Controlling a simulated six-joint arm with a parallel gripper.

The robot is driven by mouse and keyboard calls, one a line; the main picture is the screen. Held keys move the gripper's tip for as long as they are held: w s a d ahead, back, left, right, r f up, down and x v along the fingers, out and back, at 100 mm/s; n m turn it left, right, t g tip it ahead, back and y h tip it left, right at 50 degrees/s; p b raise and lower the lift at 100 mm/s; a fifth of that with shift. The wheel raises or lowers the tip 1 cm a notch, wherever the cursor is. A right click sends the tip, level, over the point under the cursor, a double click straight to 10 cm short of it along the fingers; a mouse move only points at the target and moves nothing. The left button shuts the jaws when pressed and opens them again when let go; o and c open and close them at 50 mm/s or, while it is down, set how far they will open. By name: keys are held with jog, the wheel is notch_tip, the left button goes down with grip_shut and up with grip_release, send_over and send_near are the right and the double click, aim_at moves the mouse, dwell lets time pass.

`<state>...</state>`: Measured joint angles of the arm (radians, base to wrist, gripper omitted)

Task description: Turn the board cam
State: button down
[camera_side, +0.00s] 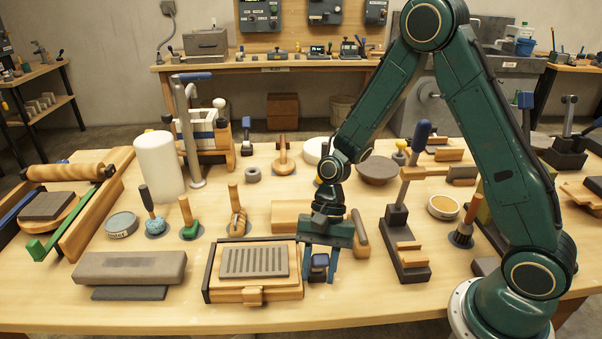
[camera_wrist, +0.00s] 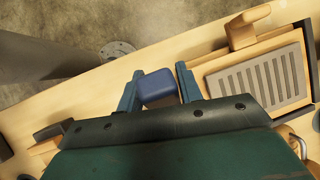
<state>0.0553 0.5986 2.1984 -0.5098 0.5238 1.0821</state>
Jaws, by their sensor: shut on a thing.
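The board cam shows as a small dark blue block (camera_side: 319,261) at the right side of a wooden board (camera_side: 228,295) that carries a grey slotted plate (camera_side: 254,262). My gripper (camera_side: 319,280) points down over the cam, one finger on each side of it, shut on it. In the wrist view the blue cam (camera_wrist: 158,86) sits between the two fingers of my gripper (camera_wrist: 159,70), and the slotted plate (camera_wrist: 262,80) lies to the right. The cam's lower part and pivot are hidden or too small to make out.
A wooden-handled tool (camera_side: 360,233) lies close to the right of my gripper, with a dark clamp stand (camera_side: 397,240) beyond it. A grey stone block (camera_side: 130,267) lies to the left of the board. The table's front strip is clear.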

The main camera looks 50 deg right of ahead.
aim_at(318, 253)
jog(key=shift+w+d+r+g+y, duration=0.4)
jog(key=shift+w+d+g+y, duration=0.1)
jog(key=shift+g+y, duration=0.2)
jog(key=shift+w+d+r+g+y, duration=0.35)
jog(key=shift+w+d+g+y, duration=0.1)
jog(key=shift+g+y, duration=0.2)
jog(key=shift+w+d+r+m+g+y, duration=0.2)
jog(key=shift+w+d+g+y, duration=0.25)
jog(key=shift+g+y, duration=0.25)
jog(key=shift+w+d+r+m+g+y, duration=0.2)
jog(key=shift+w+d+g+y, duration=0.2)
jog(key=shift+y, duration=0.35)
jog(key=shift+d, duration=0.1)
jog(key=c, duration=0.9)
grip_release()
jog(key=shift+c, duration=0.2)
jog(key=shift+s+a, duration=0.15)
jog(key=shift+a, duration=0.1)
